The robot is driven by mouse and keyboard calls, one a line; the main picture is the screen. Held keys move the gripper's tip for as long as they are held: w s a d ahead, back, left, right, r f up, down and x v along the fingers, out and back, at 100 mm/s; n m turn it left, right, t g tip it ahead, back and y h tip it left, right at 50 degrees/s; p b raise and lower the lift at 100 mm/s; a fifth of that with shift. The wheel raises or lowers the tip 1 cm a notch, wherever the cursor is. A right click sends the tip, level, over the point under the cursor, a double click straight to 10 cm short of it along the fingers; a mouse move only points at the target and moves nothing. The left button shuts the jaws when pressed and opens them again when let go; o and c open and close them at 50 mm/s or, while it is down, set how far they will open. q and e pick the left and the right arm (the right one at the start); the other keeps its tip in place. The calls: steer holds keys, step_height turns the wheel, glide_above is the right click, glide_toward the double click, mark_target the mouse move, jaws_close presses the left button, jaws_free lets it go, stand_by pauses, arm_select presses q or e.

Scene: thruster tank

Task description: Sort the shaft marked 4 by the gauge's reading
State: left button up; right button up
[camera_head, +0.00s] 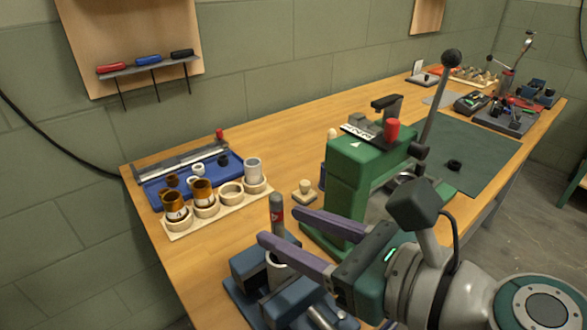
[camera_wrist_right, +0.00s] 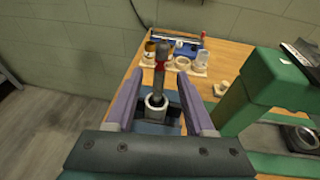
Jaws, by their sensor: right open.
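A dark grey shaft (camera_head: 277,207) with a red mark stands upright in a pale metal ring (camera_head: 275,259) at the blue vise (camera_head: 255,278). Its number is too small to read. In the right wrist view the shaft (camera_wrist_right: 161,66) rises between my fingers, with the ring (camera_wrist_right: 155,101) around its lower part. My right gripper (camera_head: 283,226) is open, its two purple fingers on either side of the shaft, apparently apart from it. It also shows in the wrist view (camera_wrist_right: 158,82). I cannot identify a gauge reading. My left gripper is not in view.
A green press (camera_head: 345,190) with a long lever stands close beside my right gripper. A wooden rack (camera_head: 222,212) with several cups and a blue tray (camera_head: 157,190) lie at the left. A small wooden knob (camera_head: 303,190) stands between. A dark green mat (camera_head: 480,150) lies beyond the press.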

steer(key=v, duration=0.9)
steer(key=shift+s+d+p, duration=0.25)
steer(key=shift+d+p, duration=0.05)
steer(key=shift+p, duration=0.05)
steer(key=shift+r, duration=0.1)
steer(key=s+f+n+g+h+p, duration=0.1)
steer(key=s+n+g, duration=0.25)
steer(key=n, duration=0.55)
steer(key=s+f+n+g+h, duration=0.2)
steer(key=s+n, duration=0.2)
steer(key=n, duration=0.5)
steer(key=s+d+r+n+g+h+p, duration=0.2)
steer(key=s+d+n+h, duration=0.45)
steer(key=d+n, duration=0.4)
step_height(320, 180, up, 37)
steer(key=p, duration=3.7)
steer(key=shift+w+a+f+n, duration=0.15)
steer(key=shift+w+a+n, duration=0.15)
steer(key=shift+w+n, duration=0.05)
